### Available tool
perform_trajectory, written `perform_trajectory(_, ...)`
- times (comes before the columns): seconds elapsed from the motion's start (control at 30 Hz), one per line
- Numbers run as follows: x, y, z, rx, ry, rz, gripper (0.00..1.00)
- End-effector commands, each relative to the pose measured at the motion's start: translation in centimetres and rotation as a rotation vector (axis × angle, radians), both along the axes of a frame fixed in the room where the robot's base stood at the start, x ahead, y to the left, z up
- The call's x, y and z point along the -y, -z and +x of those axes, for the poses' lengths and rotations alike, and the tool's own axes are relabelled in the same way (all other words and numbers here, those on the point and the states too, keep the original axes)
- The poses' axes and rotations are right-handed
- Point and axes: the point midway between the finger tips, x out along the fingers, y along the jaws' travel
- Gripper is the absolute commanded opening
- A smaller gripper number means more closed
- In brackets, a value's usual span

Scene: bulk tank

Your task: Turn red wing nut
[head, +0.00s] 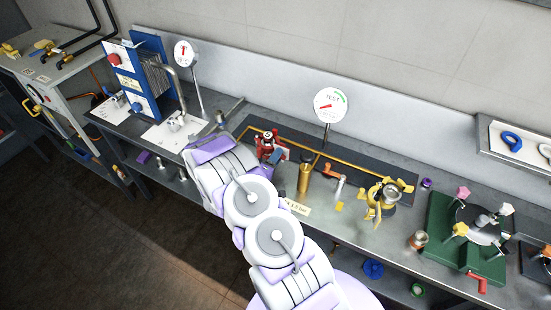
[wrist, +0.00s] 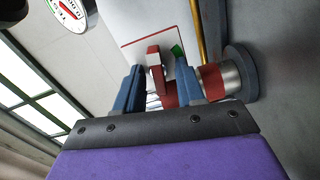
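The red wing nut (wrist: 154,56) shows in the wrist view as a narrow upright red piece on a metal fitting with red bands (wrist: 212,80). My gripper (wrist: 158,76) has its two blue-grey fingers spread, one on each side of the wing nut. I see space between the wing nut and the right finger; whether the left finger touches it I cannot tell. The lower part of the fitting is hidden behind the fingers and the purple gripper body. In the head view, the red fitting (head: 267,139) stands on the bench just beyond my gripper (head: 277,156), which my arm partly hides.
A round dial gauge (head: 331,104) stands behind the fitting. A brass cylinder (head: 305,176), an orange-handled valve (head: 336,178) and a yellow clamp assembly (head: 383,200) stand to the right. A green plate (head: 437,236) with coloured knobs is farther right. A blue plate unit (head: 148,75) stands left.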

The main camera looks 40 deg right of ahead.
Motion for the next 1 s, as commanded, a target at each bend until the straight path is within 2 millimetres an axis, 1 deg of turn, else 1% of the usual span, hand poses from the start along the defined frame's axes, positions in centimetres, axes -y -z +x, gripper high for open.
perform_trajectory(0.07, -0.01, -0.01, 0.0, 0.0, 0.0, 0.0, 0.38)
perform_trajectory(0.47, -0.02, 0.03, 0.02, 0.001, 0.0, 0.0, 0.0)
perform_trajectory(0.77, -0.04, 0.11, 0.04, 0.001, 0.0, 0.003, 0.0)
perform_trajectory(1.0, -0.06, 0.16, 0.04, 0.052, 0.0, 0.026, 0.0)
